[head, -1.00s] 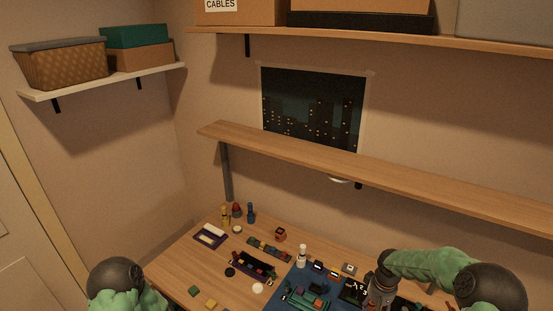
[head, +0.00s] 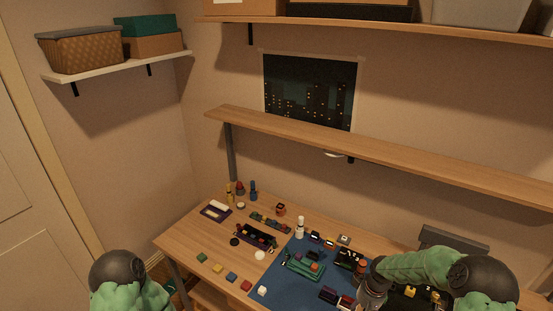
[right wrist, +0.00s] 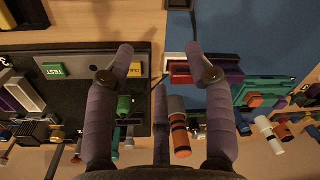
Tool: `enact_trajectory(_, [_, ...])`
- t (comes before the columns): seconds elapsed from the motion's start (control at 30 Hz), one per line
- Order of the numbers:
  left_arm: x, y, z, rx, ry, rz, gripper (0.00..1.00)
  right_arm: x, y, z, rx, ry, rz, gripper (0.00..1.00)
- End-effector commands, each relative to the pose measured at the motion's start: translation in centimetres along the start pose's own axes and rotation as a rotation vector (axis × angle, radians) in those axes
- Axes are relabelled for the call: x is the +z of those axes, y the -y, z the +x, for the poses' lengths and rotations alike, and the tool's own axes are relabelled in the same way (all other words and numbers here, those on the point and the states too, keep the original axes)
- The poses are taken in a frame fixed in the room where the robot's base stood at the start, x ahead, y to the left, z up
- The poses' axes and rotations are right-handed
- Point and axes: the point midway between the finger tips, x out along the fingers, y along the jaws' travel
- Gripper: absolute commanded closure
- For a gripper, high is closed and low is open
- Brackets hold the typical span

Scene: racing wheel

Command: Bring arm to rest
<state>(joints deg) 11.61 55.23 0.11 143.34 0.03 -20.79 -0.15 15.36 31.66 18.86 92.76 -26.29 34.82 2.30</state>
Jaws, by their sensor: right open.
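My right arm comes in from the right in the head view, bent over the blue mat (head: 275,285), with its wrist at the lower right. In the right wrist view my right gripper (right wrist: 160,58) has its purple fingers spread apart, with nothing held between them. A red block (right wrist: 180,72) lies near the right finger, and an orange-banded cylinder (right wrist: 180,138) shows between the fingers, apart from their tips. Of my left arm only a dark joint and green link show at the lower left of the head view; my left gripper is out of frame.
The wooden desk (head: 185,240) holds several small blocks, bottles and trays. A green model (head: 303,266) sits on the mat near my right wrist. A long shelf (head: 330,148) runs above the desk. The desk's left part has some bare room.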

Motion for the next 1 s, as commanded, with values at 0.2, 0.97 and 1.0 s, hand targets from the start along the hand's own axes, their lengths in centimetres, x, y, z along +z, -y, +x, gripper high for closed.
enact_trajectory(0.2, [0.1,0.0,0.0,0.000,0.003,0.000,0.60,2.4,4.3,3.4,-0.085,-0.006,0.010,0.46])
enact_trajectory(0.97, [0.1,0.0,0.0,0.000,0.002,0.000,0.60,21.4,19.3,11.5,-0.269,-0.001,0.257,0.46])
enact_trajectory(1.0, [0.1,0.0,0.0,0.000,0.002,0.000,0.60,22.2,19.4,11.5,-0.264,-0.001,0.267,0.46])
